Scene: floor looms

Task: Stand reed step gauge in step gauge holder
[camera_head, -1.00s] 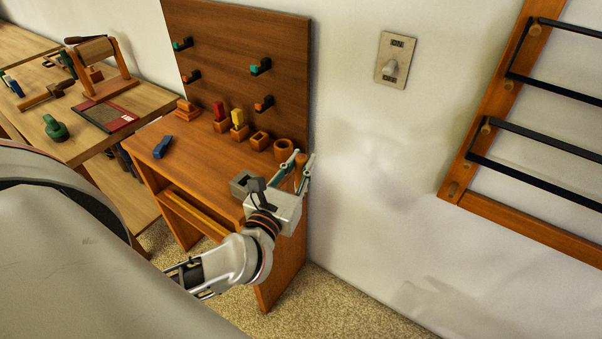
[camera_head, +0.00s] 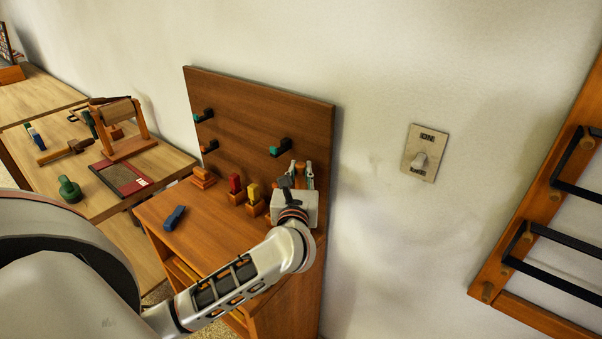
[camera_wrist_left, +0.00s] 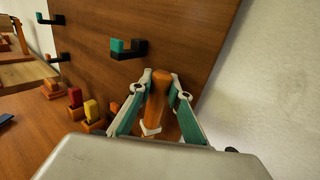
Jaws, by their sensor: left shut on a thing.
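My left gripper (camera_head: 302,176) is over the back right of the brown bench, in front of the dark brown backboard. In the left wrist view its fingers (camera_wrist_left: 160,88) are shut on an upright orange-brown wooden piece (camera_wrist_left: 159,96) with a rounded top and a pale part at its foot. I take this for the reed step gauge but cannot confirm it. The gripper hides the back right bench corner, so the holder below the piece cannot be made out. Small orange holders left of the gripper carry a red piece (camera_head: 235,184) and a yellow piece (camera_head: 253,192). My right gripper is out of view.
A blue piece (camera_head: 174,217) lies on the open front left of the bench (camera_head: 212,238). Dark pegs, some with green pieces (camera_head: 281,147), jut from the backboard (camera_head: 240,110). The wall with a switch plate (camera_head: 425,152) is close on the right.

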